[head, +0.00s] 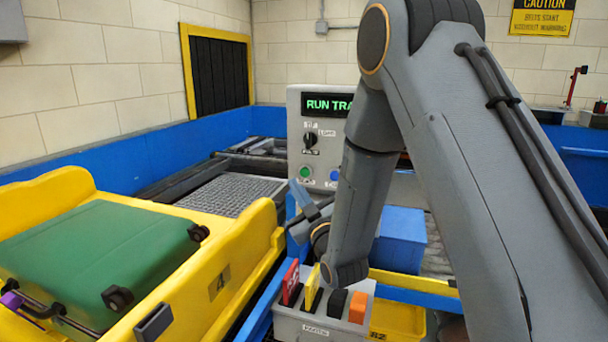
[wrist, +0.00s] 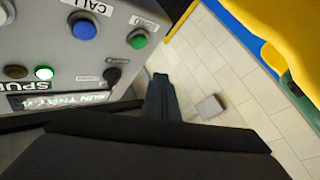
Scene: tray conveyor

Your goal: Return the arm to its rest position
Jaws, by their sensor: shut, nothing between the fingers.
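My arm rises on the right in the head view and bends down in front of the grey control panel (head: 308,110). My gripper (wrist: 160,85) is shut and empty in the wrist view, its fingers together over pale floor tiles.
A yellow tray (head: 235,260) carrying a green suitcase (head: 105,255) stands at left. The holder has red, yellow, black and orange items. A blue bin (head: 402,240) and a yellow bin (head: 398,320) stand beside the arm. Blue side walls (head: 120,150) edge the conveyor.

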